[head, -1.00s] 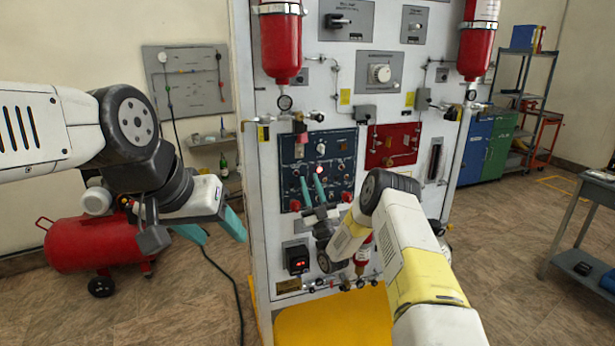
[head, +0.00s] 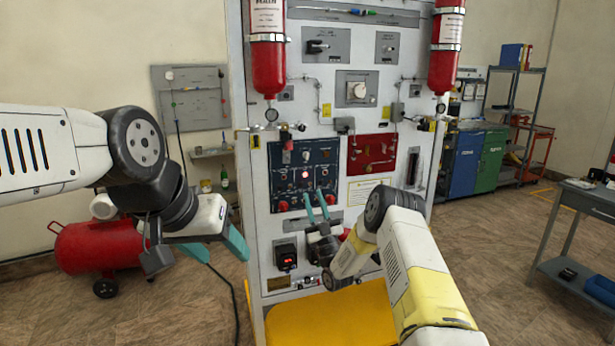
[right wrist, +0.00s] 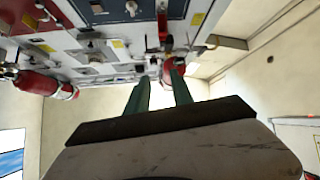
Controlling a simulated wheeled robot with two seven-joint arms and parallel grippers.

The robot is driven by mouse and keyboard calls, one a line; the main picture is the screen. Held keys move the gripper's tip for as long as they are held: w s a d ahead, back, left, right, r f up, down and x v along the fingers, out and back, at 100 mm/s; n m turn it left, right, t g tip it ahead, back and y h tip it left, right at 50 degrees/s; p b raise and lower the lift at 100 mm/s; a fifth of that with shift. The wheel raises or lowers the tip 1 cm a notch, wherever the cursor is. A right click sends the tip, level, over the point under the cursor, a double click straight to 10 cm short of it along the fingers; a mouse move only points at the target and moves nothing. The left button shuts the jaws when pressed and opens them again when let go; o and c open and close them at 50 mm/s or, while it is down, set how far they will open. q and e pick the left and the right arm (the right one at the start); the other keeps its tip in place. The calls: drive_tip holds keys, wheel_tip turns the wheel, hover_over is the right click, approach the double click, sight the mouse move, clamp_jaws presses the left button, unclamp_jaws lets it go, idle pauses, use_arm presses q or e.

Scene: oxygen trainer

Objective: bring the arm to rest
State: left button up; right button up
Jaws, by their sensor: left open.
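My right gripper (head: 313,194) is in front of the lower edge of the dark blue control panel (head: 290,158) in the head view. Its two teal fingers point up and stand apart with nothing seen between them. In the right wrist view the right gripper (right wrist: 158,86) also shows its fingers apart, with the wall and red cylinders beyond. I cannot tell the exact gap to the panel. My left gripper (head: 216,248) hangs at the left, clear of the trainer, with its teal fingers spread and empty.
The tall white trainer cabinet (head: 262,190) carries red cylinders (head: 268,68) and a red panel (head: 372,154), with a yellow base (head: 330,320). A red compressor (head: 95,247) lies behind my left arm. A grey cart (head: 590,200) stands right. Floor between is free.

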drive_tip(key=w+r+g+h, duration=0.3)
drive_tip(key=w+r+g, duration=0.2)
drive_tip(key=r, duration=0.9)
drive_tip(key=s+d+r+m+g+h, duration=0.3)
drive_tip(key=s+d+r+g+h, duration=0.15)
drive_tip(key=s+d, duration=0.2)
drive_tip(key=s+d+f+m+g, duration=0.1)
drive_tip(key=s+f+g, duration=0.1)
drive_tip(key=s, duration=1.2)
drive_tip(key=s+d+f+m+g+h, duration=0.1)
drive_tip(key=s+g, duration=0.3)
drive_tip(key=s, duration=1)
drive_tip(key=s+d+f+m+g+h, duration=0.1)
drive_tip(key=s+d+f+m+g, duration=0.1)
drive_tip(key=s, duration=1.2)
drive_tip(key=shift+d+f+m+g, duration=0.4)
drive_tip(key=shift+d+f+g, duration=0.35)
drive_tip(key=shift+f, duration=0.1)
drive_tip(key=shift+h, duration=0.25)
